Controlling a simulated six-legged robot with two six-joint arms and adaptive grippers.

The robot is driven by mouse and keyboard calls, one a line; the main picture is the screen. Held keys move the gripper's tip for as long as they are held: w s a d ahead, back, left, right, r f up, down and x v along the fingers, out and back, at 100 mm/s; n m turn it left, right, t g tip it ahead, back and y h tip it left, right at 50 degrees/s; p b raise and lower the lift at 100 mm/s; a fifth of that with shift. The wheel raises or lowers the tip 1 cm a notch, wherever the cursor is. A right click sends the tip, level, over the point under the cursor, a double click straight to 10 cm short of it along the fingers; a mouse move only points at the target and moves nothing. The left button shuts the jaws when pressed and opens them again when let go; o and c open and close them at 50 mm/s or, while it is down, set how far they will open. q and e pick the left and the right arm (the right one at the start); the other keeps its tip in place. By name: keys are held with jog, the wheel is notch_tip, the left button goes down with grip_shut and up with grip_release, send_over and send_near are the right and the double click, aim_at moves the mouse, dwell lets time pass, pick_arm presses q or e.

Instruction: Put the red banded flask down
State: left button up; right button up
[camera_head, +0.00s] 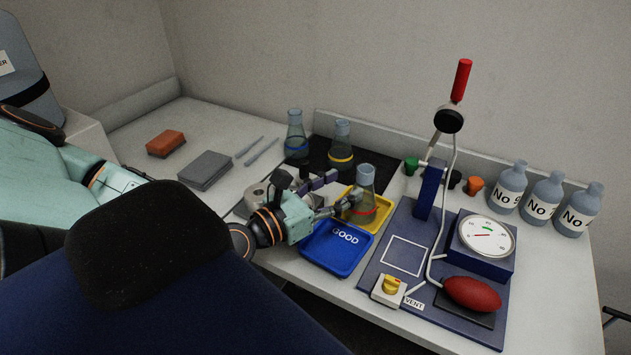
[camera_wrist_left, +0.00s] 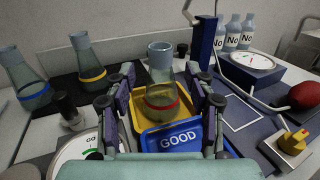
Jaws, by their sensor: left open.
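The red banded flask (camera_head: 366,180) stands upright at the yellow tray (camera_head: 382,222), behind the blue tray marked GOOD (camera_head: 335,250). In the left wrist view the flask (camera_wrist_left: 161,80) is between the two fingers of my left gripper (camera_wrist_left: 159,92). The fingers are spread, with gaps at both sides of the glass. In the head view my left gripper (camera_head: 344,192) reaches in from the left, beside the flask. The flask's base appears to rest in the yellow tray (camera_wrist_left: 122,84). My right gripper is not in view.
A blue-banded flask (camera_head: 296,135) and a yellow-banded flask (camera_head: 341,146) stand on a black mat at the back. A blue pump stand with a lever (camera_head: 432,192), a gauge (camera_head: 487,236) and a red bulb (camera_head: 471,294) are to the right. Several labelled bottles (camera_head: 543,195) stand far right.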

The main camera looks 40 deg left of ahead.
pick_arm(q)
jog(key=s+p, duration=0.2)
jog(key=s, duration=0.1)
jog(key=s+p, duration=0.1)
jog(key=s, duration=0.1)
jog(key=shift+a+p, duration=0.3)
jog(key=shift+a, duration=0.1)
dwell(0.4)
